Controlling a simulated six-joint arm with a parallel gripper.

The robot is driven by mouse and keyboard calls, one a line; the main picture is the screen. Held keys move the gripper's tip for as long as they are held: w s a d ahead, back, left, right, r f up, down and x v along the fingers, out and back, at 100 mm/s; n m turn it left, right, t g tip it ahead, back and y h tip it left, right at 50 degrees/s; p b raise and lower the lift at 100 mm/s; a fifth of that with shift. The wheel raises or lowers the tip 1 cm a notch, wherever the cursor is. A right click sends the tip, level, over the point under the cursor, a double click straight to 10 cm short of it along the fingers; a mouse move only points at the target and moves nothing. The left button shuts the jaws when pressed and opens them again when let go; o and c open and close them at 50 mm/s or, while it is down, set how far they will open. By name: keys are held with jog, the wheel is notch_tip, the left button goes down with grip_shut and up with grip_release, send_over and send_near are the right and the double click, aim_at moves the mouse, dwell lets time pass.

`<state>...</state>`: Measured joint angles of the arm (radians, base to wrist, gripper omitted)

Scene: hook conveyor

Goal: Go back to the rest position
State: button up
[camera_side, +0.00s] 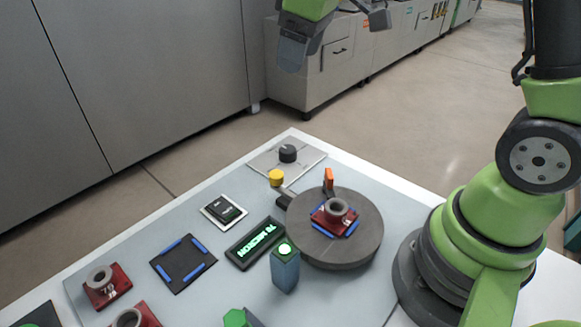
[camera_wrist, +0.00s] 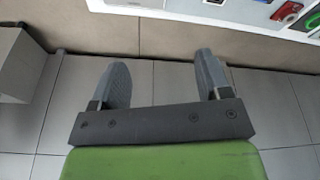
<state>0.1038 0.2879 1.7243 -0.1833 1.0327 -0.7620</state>
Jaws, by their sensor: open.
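My gripper shows at the top of the side view, raised well above and beyond the far end of the table (camera_side: 225,165). In the wrist view my gripper (camera_wrist: 165,82) is open. Its two grey fingers stand wide apart with only floor tiles behind them, so it is empty. It touches nothing.
A round grey turntable (camera_side: 365,240) bears a red part with a grey ring (camera_side: 336,211). More red parts (camera_side: 107,287) lie at the front left. A black pad with blue strips (camera_side: 183,264), a lit green display (camera_side: 255,243) and a yellow button (camera_side: 276,177) are on the table. Grey cabinets (camera_side: 330,65) stand behind.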

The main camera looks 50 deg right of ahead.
jog(key=s+a+r+m+t, duration=0.1)
jog(key=s+m, duration=0.1)
jog(key=s, duration=0.4)
jog(key=s+a+r+m+t+y, duration=0.1)
jog(key=s+a+r+m, duration=0.1)
jog(key=s, duration=0.4)
jog(key=s+a+r+m+t, duration=0.1)
jog(key=s+a+m+t, duration=0.1)
jog(key=s, duration=0.4)
jog(key=shift+s+r+m, duration=0.3)
jog(key=shift+s+m, duration=0.05)
jog(key=shift+m, duration=0.55)
